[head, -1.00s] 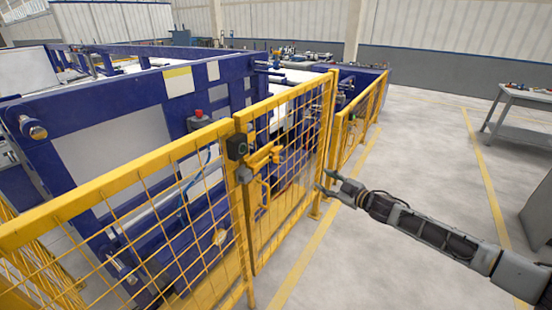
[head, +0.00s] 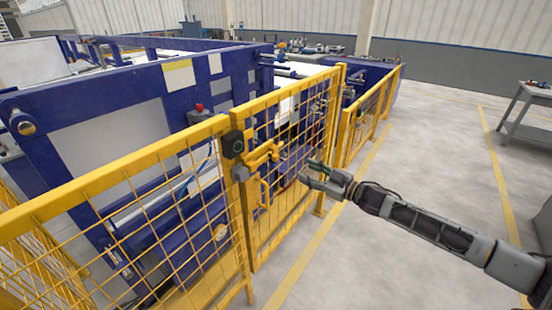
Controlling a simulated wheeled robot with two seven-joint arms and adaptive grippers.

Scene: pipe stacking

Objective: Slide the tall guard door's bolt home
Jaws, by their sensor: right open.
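The tall yellow mesh guard door (head: 297,188) stands in line with the fence, and looks closed against the post on its left. Its yellow bolt (head: 262,155) sits at the door's left edge, beside a dark lock box (head: 233,145) on the post. I cannot tell how far the bolt reaches into the box. A yellow pull handle (head: 263,192) is below the bolt. My right gripper (head: 304,174) is open and empty, in front of the door, to the right of the bolt and apart from it. My left gripper is not in view.
Yellow mesh fence (head: 120,210) runs to the left, and a lower fence (head: 372,112) runs on behind the door. Blue machinery (head: 110,140) stands behind the fence. A grey workbench (head: 530,115) is at the far right. The floor (head: 430,150) between is clear.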

